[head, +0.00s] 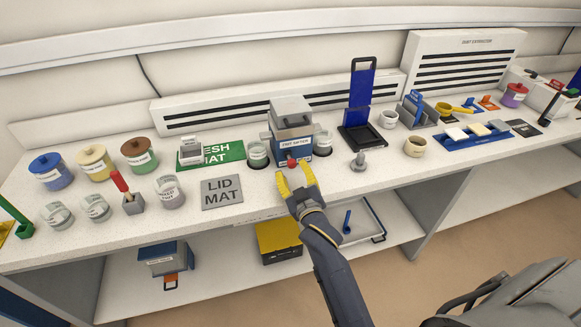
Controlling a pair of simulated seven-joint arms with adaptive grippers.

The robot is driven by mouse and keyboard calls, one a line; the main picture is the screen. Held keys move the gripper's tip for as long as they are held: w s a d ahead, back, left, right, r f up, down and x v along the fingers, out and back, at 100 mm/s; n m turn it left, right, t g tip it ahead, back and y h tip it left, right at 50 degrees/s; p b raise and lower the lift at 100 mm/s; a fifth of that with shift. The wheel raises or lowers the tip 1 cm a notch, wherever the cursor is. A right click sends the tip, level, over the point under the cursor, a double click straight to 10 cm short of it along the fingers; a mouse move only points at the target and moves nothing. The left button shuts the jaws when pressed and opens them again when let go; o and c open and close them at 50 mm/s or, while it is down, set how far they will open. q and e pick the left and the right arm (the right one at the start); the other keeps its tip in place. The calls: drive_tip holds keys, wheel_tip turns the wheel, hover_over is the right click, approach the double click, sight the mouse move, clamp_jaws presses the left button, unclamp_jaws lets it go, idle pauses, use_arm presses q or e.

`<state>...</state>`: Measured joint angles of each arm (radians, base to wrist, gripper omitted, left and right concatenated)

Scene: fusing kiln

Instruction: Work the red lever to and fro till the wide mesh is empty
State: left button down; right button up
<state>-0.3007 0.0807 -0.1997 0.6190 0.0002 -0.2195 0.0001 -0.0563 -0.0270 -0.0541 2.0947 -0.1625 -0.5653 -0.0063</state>
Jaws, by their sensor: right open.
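The blue and grey frit sifter (292,136) stands on the bench at the middle of the head view. Its red lever (291,163) sticks out low on the front. My right gripper (295,174), with yellow fingers, is open just in front of the lever. Its fingertips are close to the lever; I cannot tell whether they touch it. The wide mesh cannot be made out; the closed grey top of the sifter hides what is inside. My left gripper is not in view.
A grey block (190,147) sits on the green mesh mat (230,150). The grey lid mat (222,193) is empty. A blue stand (361,95) and a metal knobbed piece (358,162) are to the right.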

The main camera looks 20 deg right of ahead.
drive_tip(key=s, duration=0.8)
drive_tip(key=shift+s+a, duration=0.35)
drive_tip(key=shift+a, duration=0.1)
drive_tip(key=m, duration=0.9)
approach(293, 166)
drive_tip(key=w, duration=0.7)
drive_tip(key=w+d, duration=0.1)
drive_tip(key=w, duration=0.3)
drive_tip(key=shift+w, duration=0.1)
drive_tip(key=shift+c, duration=0.6)
